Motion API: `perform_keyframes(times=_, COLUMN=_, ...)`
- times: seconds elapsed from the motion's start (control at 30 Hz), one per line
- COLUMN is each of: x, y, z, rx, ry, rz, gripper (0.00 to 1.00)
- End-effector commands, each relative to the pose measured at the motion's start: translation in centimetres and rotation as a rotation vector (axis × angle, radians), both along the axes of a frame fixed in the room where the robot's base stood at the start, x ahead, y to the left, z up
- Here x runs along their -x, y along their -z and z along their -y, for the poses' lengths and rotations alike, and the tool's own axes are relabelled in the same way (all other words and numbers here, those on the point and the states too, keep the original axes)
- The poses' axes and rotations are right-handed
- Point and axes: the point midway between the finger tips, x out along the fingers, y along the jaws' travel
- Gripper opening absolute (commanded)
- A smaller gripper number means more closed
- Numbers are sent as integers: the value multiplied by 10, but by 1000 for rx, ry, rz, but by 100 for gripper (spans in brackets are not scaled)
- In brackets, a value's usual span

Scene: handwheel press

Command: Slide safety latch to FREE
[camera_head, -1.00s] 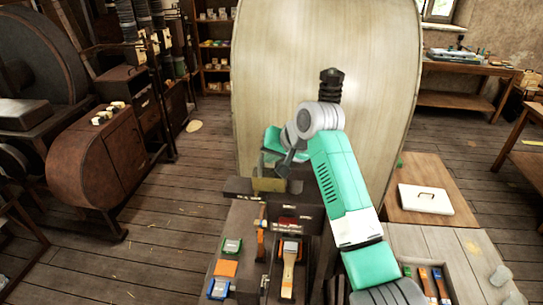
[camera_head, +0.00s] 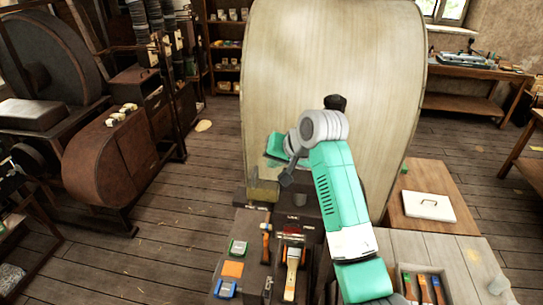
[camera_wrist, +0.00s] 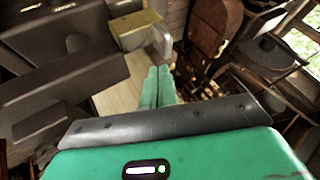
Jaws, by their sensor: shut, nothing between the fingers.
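My gripper (camera_wrist: 158,75) shows in the wrist view as two green fingers, pressed together with nothing between them. A dark metal press body (camera_wrist: 60,75) fills the left of that view, apart from the fingers in the picture. A brass-coloured block (camera_wrist: 135,28) and a rounded grey piece (camera_wrist: 160,42) lie just beyond the fingertips; I cannot tell whether they touch. The brass block also shows in the head view (camera_head: 262,190), below my green hand. I cannot make out the safety latch or a FREE mark; my arm hides part of the press.
A large pale rounded panel (camera_head: 330,60) stands behind my arm. A brush (camera_head: 291,272), a green-edged item (camera_head: 237,247) and an orange block (camera_head: 232,269) lie on the front bench. A white board (camera_head: 427,203) lies on the right table. Open floor lies to the left.

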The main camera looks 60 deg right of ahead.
Motion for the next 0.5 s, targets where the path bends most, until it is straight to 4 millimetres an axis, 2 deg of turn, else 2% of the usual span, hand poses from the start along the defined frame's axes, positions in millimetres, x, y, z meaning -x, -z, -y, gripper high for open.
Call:
perform_keyframes(times=0.03, x=3, y=-13, z=-3, rx=0, ry=-2, rz=1, gripper=0)
perform_keyframes(times=0.13, x=7, y=-19, z=-7, rx=1, ry=-4, rz=0, gripper=0)
perform_keyframes(times=0.5, x=11, y=-21, z=-10, rx=0, ry=-4, rz=-1, gripper=0)
